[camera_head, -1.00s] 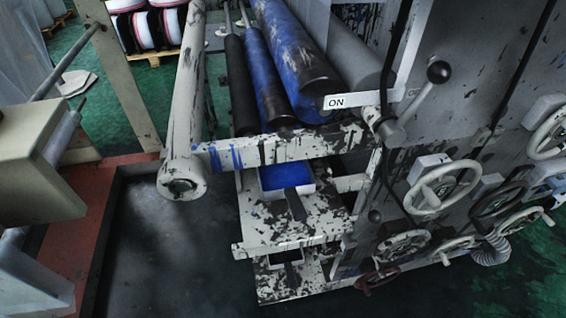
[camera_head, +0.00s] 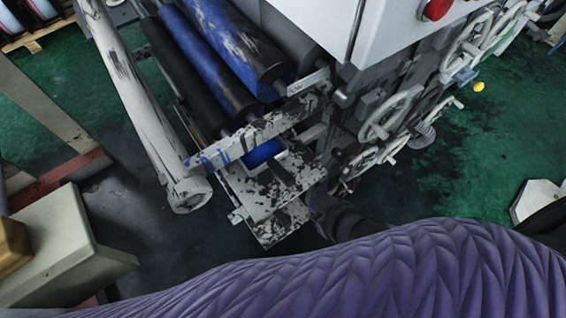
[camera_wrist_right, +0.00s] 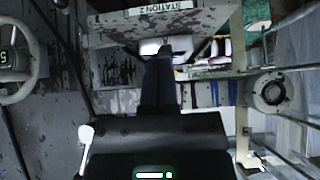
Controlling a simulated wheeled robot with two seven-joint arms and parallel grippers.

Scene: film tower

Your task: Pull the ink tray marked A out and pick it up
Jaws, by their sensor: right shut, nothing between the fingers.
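A blue ink tray (camera_head: 264,152) sits inside the printing machine's frame, below the rollers, partly hidden by a paint-spattered bar. I cannot read a letter A on it. My right gripper (camera_head: 318,202) is at the right side of the spattered lower shelves, low and dark, apart from the blue tray. In the right wrist view, my right gripper's black fingers (camera_wrist_right: 158,62) are together and empty. A small white piece (camera_wrist_right: 152,46) shows just beyond their tips; I cannot tell whether it is a tray. My left gripper is out of view.
Blue and black rollers (camera_head: 207,60) slant above the tray. A spattered bar (camera_head: 255,135) and a white post (camera_head: 135,95) border it. Handwheels (camera_head: 392,112) stick out at the right. A plate marked STATION 2 (camera_wrist_right: 170,8) is above the fingers. Green floor is open at right.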

